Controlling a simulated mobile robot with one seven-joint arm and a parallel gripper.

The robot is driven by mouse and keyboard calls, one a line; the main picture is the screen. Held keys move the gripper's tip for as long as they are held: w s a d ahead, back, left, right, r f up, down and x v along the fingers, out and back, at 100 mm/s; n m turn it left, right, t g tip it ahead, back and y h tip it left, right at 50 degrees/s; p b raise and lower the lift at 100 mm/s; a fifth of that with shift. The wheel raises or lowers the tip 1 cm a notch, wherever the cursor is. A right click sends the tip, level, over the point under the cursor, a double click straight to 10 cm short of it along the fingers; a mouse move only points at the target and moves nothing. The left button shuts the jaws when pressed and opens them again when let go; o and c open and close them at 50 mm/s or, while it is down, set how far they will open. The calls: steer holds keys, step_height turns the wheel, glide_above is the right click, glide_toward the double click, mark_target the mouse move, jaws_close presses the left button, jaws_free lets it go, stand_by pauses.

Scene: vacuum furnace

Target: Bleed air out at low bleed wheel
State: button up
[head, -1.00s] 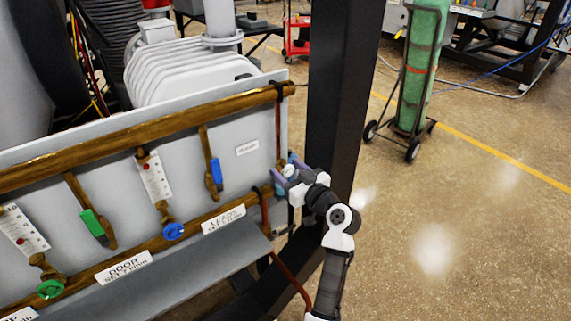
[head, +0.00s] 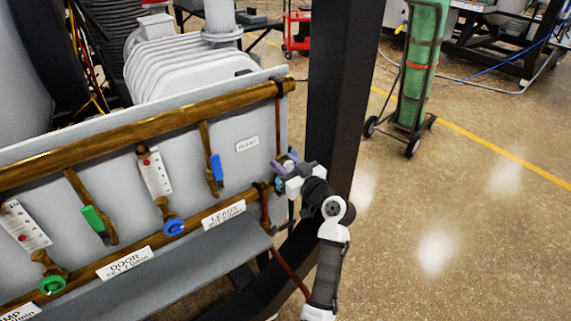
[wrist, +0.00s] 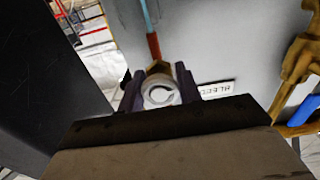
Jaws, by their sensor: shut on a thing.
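A pale round wheel (wrist: 160,92) with a dark curved mark sits between the two dark purple fingers of my gripper (wrist: 160,88) in the wrist view. It is on a brass fitting (wrist: 158,68) below a reddish pipe. My gripper is shut on this wheel. In the head view my gripper (head: 287,167) is at the right end of the grey panel (head: 225,130), and mostly hides the wheel. A small white label (head: 246,144) is left of it; in the wrist view it reads upside down, apparently "BLEED" (wrist: 215,90).
A black post (head: 340,90) stands close right of my gripper. Brass pipes carry a blue lever (head: 216,167), a green lever (head: 93,218), a blue wheel (head: 174,227) and a green wheel (head: 52,285). Open floor lies right, with a green cylinder on a cart (head: 420,70).

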steer(key=m, duration=0.5)
steer(key=m+p, duration=0.2)
steer(key=m, duration=0.2)
steer(key=shift+m, duration=0.3)
steer(key=m+p, duration=0.3)
steer(key=m, duration=0.2)
steer(key=shift+r, duration=0.1)
steer(key=shift+m+p, duration=1.7)
steer(key=shift+m, duration=0.8)
steer(key=shift+f, duration=0.2)
steer(key=o, duration=1)
